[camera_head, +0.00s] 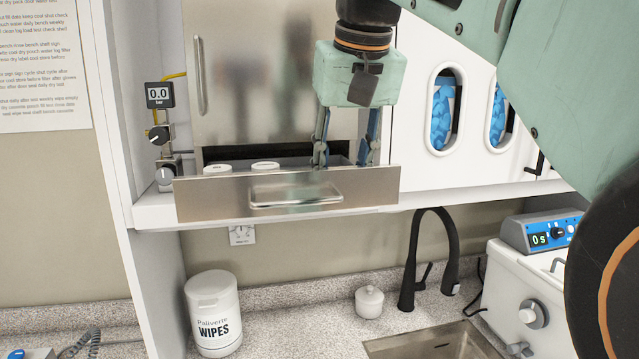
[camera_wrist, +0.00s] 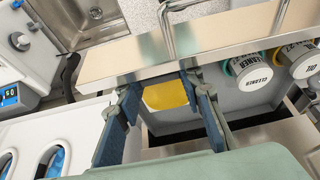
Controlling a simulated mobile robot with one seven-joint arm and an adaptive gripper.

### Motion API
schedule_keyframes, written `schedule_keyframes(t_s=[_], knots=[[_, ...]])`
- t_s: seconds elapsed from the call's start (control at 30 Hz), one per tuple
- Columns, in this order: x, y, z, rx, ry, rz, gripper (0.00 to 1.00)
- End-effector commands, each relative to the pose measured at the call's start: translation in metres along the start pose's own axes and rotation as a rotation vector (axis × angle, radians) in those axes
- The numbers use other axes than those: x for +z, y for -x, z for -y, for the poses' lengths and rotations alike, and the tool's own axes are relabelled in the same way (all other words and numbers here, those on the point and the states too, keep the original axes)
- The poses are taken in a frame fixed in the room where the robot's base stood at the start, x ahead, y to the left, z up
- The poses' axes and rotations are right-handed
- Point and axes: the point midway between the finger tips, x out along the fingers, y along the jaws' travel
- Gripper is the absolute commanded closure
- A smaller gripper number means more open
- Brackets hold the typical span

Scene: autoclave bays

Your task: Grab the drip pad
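A yellow pad (camera_wrist: 165,95), which I take to be the drip pad, lies inside the pulled-out steel drawer (camera_head: 225,200), close behind the drawer's front panel in the wrist view. The pad is hidden behind that panel in the head view. My gripper (camera_head: 345,160) points down into the right part of the drawer. In the wrist view my gripper (camera_wrist: 163,90) has its two blue fingers spread apart, with the pad between and beyond them. I cannot tell whether the fingers touch it.
Lidded jars (camera_wrist: 258,72) stand in the drawer beside the pad; their white lids (camera_head: 265,165) show in the head view. A steel door (camera_head: 265,80) rises behind the drawer. Below are a wipes tub (camera_head: 213,312), a small white pot (camera_head: 369,301), a black tap (camera_head: 412,265) and a sink (camera_head: 440,345).

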Motion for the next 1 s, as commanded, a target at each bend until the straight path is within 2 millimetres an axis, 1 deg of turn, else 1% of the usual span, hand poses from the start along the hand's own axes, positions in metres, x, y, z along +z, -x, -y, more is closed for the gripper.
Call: schedule_keyframes(t_s=[0.03, 0.1, 0.37, 0.53, 0.67, 0.87, 1.0], knots=[[0.0, 0.0, 0.0, 0.0, 0.0, 0.0, 0.76], [0.0, 0.0, 0.0, 0.0, 0.0, 0.0, 0.82], [0.0, 0.001, 0.0, 0.0, 0.0, 0.0, 0.83], [-0.004, 0.007, 0.0, 0.0, 0.0, -0.001, 0.83], [-0.009, 0.019, 0.0, 0.0, 0.0, -0.001, 0.83], [-0.022, 0.049, 0.0, -0.001, 0.001, -0.002, 0.83], [-0.029, 0.063, 0.001, -0.001, 0.002, -0.003, 0.83]])
